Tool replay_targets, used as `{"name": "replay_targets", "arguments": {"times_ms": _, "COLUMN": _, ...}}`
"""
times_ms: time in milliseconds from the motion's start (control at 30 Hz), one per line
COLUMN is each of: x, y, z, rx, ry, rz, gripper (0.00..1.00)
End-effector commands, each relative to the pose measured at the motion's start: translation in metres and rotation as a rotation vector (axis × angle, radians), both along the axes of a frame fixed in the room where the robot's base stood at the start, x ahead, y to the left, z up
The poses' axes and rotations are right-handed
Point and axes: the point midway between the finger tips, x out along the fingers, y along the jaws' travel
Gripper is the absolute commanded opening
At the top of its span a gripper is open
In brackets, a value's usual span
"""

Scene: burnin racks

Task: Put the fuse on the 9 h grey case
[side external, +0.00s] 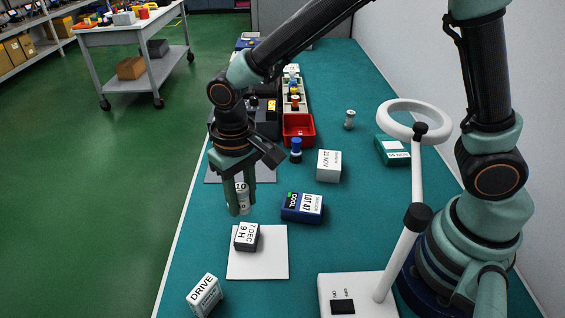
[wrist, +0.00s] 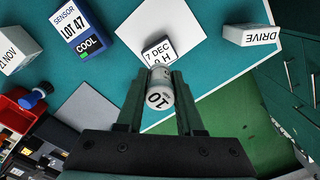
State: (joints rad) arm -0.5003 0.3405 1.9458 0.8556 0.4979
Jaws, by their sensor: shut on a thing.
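My gripper (side external: 240,208) is shut on a pale grey cylinder marked 10, the fuse (side external: 243,190), and holds it upright above the bench. In the wrist view the fuse (wrist: 160,90) sits between the two fingers. The dark grey case (side external: 246,238) labelled 7 DEC 9 H lies on a white square pad (side external: 270,265), in front of my gripper and apart from it. In the wrist view the case (wrist: 157,49) shows just beyond the fuse, which partly hides it.
A DRIVE box (side external: 204,296) is at the front left. A white lamp (side external: 358,296) stands at the right.

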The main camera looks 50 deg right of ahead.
Motion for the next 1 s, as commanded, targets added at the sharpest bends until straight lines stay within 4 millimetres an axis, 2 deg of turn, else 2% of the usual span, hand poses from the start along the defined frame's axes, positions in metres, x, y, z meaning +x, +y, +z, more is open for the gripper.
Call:
{"name": "replay_targets", "arguments": {"times_ms": 100, "x": 0.0, "y": 0.0, "z": -0.019, "rx": -0.001, "ry": 0.002, "rz": -0.001, "gripper": 0.0}}
{"name": "replay_targets", "arguments": {"times_ms": 267, "x": 0.0, "y": 0.0, "z": -0.03, "rx": -0.001, "ry": 0.001, "rz": -0.001, "gripper": 0.0}}
{"name": "replay_targets", "arguments": {"times_ms": 533, "x": -0.001, "y": 0.0, "z": -0.063, "rx": -0.001, "ry": 0.002, "rz": -0.001, "gripper": 0.0}}
{"name": "replay_targets", "arguments": {"times_ms": 967, "x": 0.0, "y": 0.0, "z": -0.069, "rx": 0.0, "ry": -0.001, "rz": -0.001, "gripper": 0.0}}
{"name": "replay_targets", "arguments": {"times_ms": 1000, "x": 0.0, "y": 0.0, "z": -0.069, "rx": 0.0, "ry": -0.001, "rz": -0.001, "gripper": 0.44}}
